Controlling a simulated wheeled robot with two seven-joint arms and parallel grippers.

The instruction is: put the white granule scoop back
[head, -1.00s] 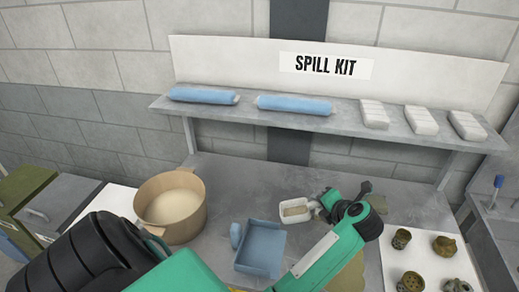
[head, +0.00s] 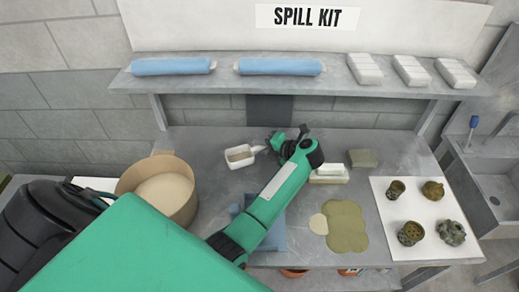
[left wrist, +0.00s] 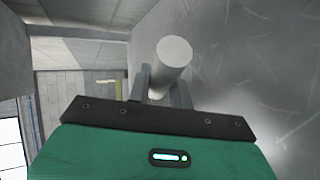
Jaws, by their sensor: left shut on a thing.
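The white scoop (head: 240,156) holds tan granules and is near the back of the grey bench, right of the round tan tub. My left gripper (head: 272,146) is shut on its handle, which points right. In the left wrist view the white round handle (left wrist: 174,52) sits between the fingers of my left gripper (left wrist: 160,92). The tub (head: 181,210) holds pale granules, and my left arm covers part of it. I cannot tell whether the scoop touches the bench. My right gripper is not in view.
My forearm partly hides a blue tray (head: 278,238). Right of it lies an olive spill (head: 347,228) with a pale patch. A white brush-like block (head: 328,174), a green pad (head: 362,158) and a white mat (head: 384,226) with several dirty parts are further right. A shelf (head: 335,80) overhangs the back.

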